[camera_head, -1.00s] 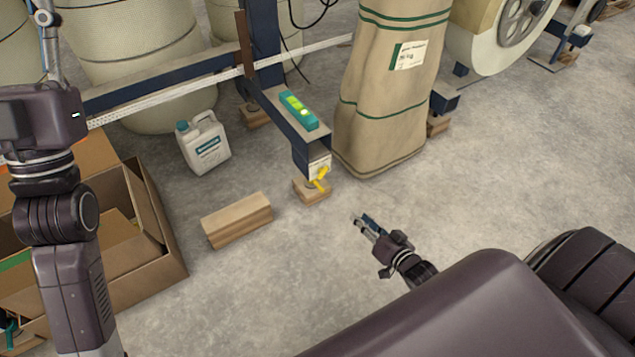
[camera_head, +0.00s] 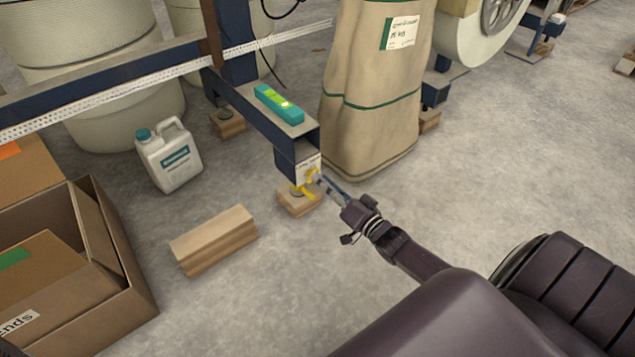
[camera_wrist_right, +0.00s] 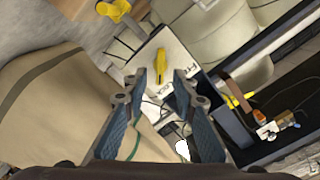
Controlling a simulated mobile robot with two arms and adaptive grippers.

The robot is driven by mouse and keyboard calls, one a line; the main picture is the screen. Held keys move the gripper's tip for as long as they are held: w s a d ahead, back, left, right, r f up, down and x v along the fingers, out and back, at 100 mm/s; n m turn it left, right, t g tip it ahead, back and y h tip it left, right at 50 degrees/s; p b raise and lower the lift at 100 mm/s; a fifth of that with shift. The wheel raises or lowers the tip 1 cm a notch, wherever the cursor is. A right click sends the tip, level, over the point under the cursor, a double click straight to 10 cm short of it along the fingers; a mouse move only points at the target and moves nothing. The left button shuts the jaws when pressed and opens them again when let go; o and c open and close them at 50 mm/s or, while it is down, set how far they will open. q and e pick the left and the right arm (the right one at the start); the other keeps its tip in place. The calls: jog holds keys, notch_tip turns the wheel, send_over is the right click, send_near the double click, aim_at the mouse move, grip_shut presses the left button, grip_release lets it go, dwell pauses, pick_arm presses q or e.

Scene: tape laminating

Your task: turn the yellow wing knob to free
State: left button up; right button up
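The yellow wing knob (camera_head: 313,174) is on the white labelled plate at the end of the dark blue beam in the head view. In the right wrist view the knob (camera_wrist_right: 161,67) stands out from the white plate (camera_wrist_right: 178,52), its wing running roughly up and down the picture. My right gripper (camera_head: 326,181) reaches the beam end from the right. In the wrist view its fingertips (camera_wrist_right: 161,76) are open on either side of the knob, with visible gaps; whether they overlap it in depth is unclear. My left gripper is out of view.
A second yellow part (camera_head: 306,192) sits below the knob, by the wooden block (camera_head: 299,203) under the beam end. A large tan sack (camera_head: 372,110) stands close behind my right gripper. A teal level (camera_head: 279,104) lies on the beam.

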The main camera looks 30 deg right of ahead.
jog(key=shift+w+a+b, duration=0.1)
jog(key=shift+w+b, duration=0.35)
jog(key=shift+w, duration=0.9)
grip_shut()
